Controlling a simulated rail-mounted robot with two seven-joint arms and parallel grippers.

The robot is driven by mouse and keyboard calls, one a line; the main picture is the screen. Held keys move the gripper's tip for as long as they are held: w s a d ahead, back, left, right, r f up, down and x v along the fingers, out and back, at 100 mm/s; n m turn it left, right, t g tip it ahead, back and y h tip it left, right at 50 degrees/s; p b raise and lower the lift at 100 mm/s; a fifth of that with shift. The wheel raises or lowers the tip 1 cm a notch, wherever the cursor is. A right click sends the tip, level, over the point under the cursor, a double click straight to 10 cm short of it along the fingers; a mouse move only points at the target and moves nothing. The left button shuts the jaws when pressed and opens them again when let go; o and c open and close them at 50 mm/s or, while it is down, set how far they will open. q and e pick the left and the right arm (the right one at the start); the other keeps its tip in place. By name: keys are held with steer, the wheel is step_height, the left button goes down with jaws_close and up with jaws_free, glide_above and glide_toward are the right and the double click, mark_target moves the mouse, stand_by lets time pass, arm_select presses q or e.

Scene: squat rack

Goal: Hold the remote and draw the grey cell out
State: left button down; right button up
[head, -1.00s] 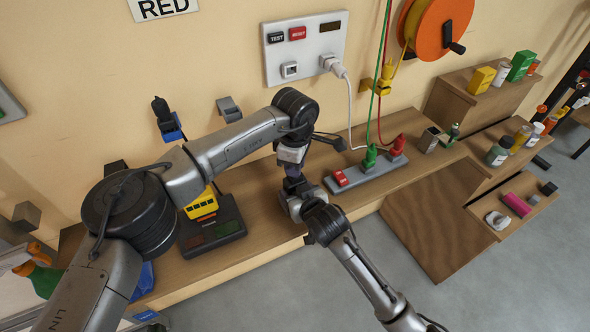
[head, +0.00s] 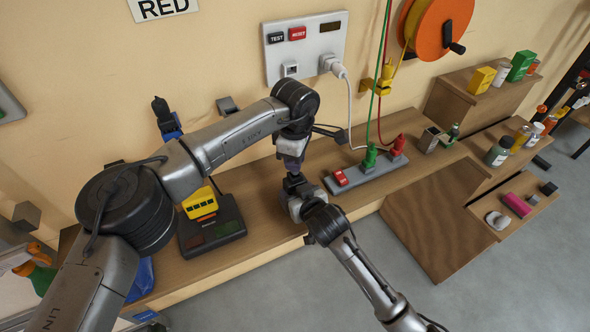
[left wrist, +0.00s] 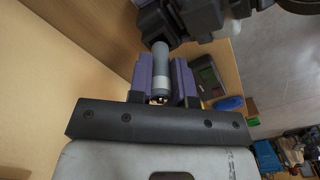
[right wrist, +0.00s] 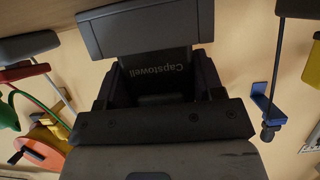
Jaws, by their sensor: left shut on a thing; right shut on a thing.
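My left gripper (head: 293,163) is above the bench, its purple fingers shut on the grey cell (left wrist: 160,72), a slim cylinder that shows between them in the left wrist view. My right gripper (head: 293,188) is just below it, shut on the dark remote (right wrist: 160,82). The remote's face with upside-down "Capstowell" lettering shows between the fingers in the right wrist view. The cell's far end shows close to the dark parts of my right gripper. I cannot tell whether it is clear of the remote. In the head view both are largely hidden.
A black tester with a yellow block (head: 201,203) stands on the bench to the left. A grey power strip (head: 368,172) with red and green plugs lies to the right. A wall panel with a socket (head: 305,45) and a white cable is behind.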

arm_select(q)
steer(key=shift+r, duration=2.65)
arm_select(e)
steer(key=o, duration=1.5)
